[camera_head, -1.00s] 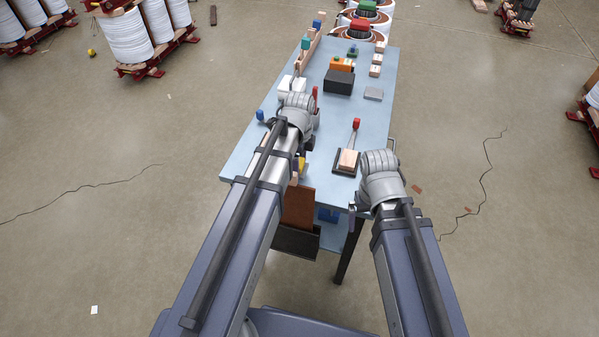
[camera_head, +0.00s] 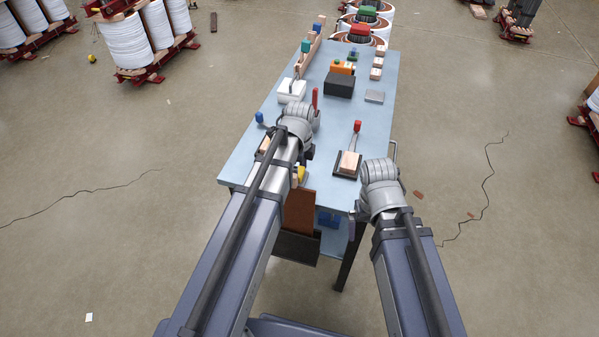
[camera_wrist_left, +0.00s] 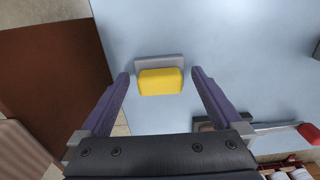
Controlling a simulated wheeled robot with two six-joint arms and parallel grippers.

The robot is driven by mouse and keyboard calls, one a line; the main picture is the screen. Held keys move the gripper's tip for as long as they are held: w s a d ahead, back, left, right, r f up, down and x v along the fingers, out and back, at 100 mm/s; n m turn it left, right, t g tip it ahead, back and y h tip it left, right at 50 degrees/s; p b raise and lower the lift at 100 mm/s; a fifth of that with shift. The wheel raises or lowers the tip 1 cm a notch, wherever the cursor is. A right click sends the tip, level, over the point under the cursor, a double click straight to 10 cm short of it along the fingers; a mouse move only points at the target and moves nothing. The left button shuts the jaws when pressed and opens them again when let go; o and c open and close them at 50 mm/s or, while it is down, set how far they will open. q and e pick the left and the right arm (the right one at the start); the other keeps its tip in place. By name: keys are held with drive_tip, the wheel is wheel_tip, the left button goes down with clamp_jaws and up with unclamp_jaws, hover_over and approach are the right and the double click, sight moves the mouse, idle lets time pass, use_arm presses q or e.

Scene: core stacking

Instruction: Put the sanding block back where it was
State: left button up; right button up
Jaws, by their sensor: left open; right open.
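A yellow block with a grey plate-like part along its far side, which looks like the sanding block (camera_wrist_left: 160,82), sits on the light blue table (camera_wrist_left: 225,40) near its edge in the left wrist view. In the head view its yellow shows just right of my left forearm (camera_head: 300,173). My left gripper (camera_wrist_left: 160,75) is open, its two purple fingers on either side of the block with a gap at each side. My right gripper (camera_head: 352,226) hangs low beside the table's front right corner, mostly hidden by its own wrist; it is open, with nothing seen in it.
A dark tray with a wooden block and red-tipped handle (camera_head: 347,163) stands right of the left arm. A white box (camera_head: 292,90) and black box (camera_head: 339,84) stand farther back. A brown panel (camera_head: 300,208) hangs at the front edge.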

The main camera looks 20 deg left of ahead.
sight(300, 171)
use_arm(q)
drive_tip(key=shift+r, duration=0.15)
wheel_tip(300, 171, up, 12)
drive_tip(key=p, duration=1.2)
drive_tip(key=shift+d, duration=0.1)
